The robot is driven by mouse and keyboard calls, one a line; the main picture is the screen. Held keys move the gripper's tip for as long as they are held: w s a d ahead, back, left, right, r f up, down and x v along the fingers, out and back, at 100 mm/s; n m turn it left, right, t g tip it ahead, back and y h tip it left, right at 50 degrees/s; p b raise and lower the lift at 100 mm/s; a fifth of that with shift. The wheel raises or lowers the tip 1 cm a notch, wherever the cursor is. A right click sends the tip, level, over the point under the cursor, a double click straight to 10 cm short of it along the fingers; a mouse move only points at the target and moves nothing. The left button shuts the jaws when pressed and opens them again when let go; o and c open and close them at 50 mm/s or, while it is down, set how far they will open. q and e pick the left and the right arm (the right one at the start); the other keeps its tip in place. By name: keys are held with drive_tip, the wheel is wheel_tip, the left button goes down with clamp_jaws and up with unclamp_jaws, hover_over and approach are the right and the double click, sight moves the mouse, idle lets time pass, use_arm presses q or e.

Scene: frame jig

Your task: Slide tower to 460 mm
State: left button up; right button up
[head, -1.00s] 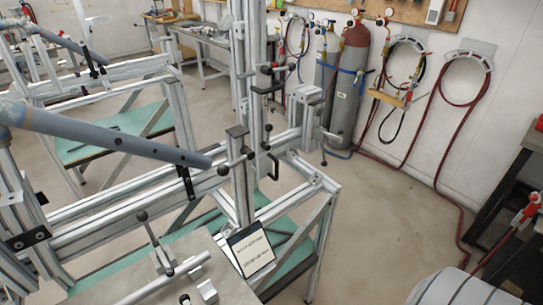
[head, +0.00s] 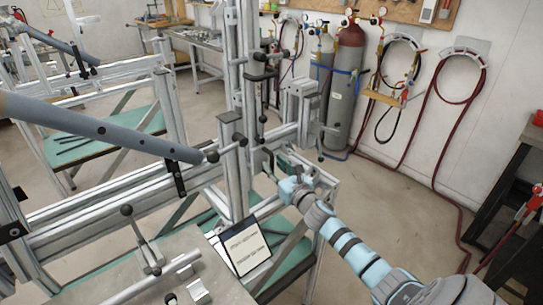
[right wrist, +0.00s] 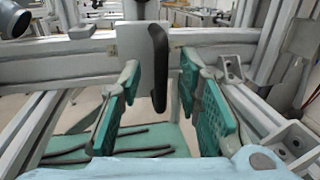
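The tower (head: 236,110) is an upright aluminium profile standing on the horizontal rail (head: 95,213) of the frame jig. A black handle (head: 268,163) sits low on its right side. In the right wrist view the handle (right wrist: 159,68) hangs from a grey plate, centred between the finger directions. My right gripper (head: 282,165) is close beside the handle in the head view. Its teal fingers (right wrist: 160,85) are spread apart and empty; I cannot tell whether the handle tip lies between them. No scale reading is legible. My left gripper is not in view.
A blue-grey tube (head: 110,130) slopes in from the left to the tower. A toggle clamp (head: 142,240) and a small sign (head: 244,247) are at the front. Gas cylinders (head: 346,90) stand by the wall. Floor to the right is open.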

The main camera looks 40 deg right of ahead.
drive_tip(key=shift+w+d+r, duration=0.1)
drive_tip(key=shift+w+d, duration=0.05)
drive_tip(key=shift+w, duration=0.85)
drive_tip(key=shift+w+d, duration=0.1)
drive_tip(key=shift+w, duration=0.15)
clamp_jaws()
